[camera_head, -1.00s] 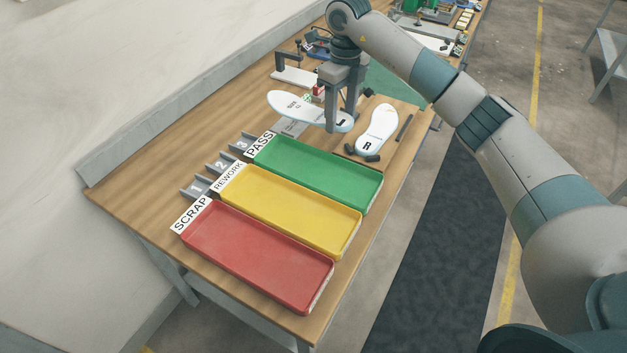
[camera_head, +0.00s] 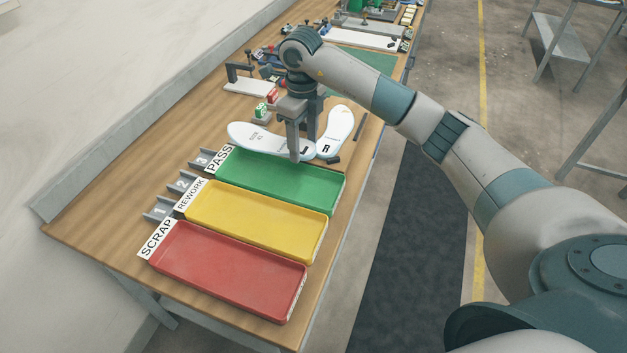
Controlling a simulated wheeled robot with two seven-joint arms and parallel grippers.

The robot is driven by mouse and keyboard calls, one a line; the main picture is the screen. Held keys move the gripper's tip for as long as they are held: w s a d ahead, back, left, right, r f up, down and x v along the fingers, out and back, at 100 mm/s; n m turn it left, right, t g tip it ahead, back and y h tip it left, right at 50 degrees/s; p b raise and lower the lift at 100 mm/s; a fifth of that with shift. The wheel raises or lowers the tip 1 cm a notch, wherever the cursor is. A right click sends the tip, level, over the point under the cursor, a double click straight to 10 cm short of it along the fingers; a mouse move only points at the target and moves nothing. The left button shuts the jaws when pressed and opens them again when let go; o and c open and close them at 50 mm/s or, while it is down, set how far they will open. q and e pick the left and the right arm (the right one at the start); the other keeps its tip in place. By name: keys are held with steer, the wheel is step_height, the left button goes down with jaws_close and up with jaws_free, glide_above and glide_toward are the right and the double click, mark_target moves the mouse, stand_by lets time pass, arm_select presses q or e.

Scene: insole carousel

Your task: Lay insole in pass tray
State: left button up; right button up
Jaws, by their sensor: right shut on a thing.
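My right gripper (camera_head: 302,150) is shut on a white insole (camera_head: 258,139) that has small print on it. The insole is held at its right end, above the far edge of the green pass tray (camera_head: 340,196). It seems to be in the air, apart from the tray floor. The green tray is empty and has a PASS label (camera_head: 220,158) at its left end. A second white insole marked R (camera_head: 337,128) lies on the table just behind the gripper and is partly hidden by it. My left gripper is not in view.
A yellow tray (camera_head: 255,220) labelled REWORK and a red tray (camera_head: 225,272) labelled SCRAP lie nearer, both empty. Grey numbered slots (camera_head: 182,186) line the trays' left side. A clamp fixture (camera_head: 250,84) and small red and green boxes (camera_head: 272,96) stand behind.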

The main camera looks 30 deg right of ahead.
steer(key=p, duration=0.3)
glide_above(316, 195)
steer(key=f, duration=0.3)
steer(key=shift+w+f, duration=0.25)
steer(key=shift+w, duration=0.15)
steer(key=shift+s+f, duration=0.3)
steer(key=shift+s, duration=0.15)
steer(key=shift+f, duration=0.1)
steer(key=shift+f+p, duration=1.05)
steer(key=shift+f, duration=0.95)
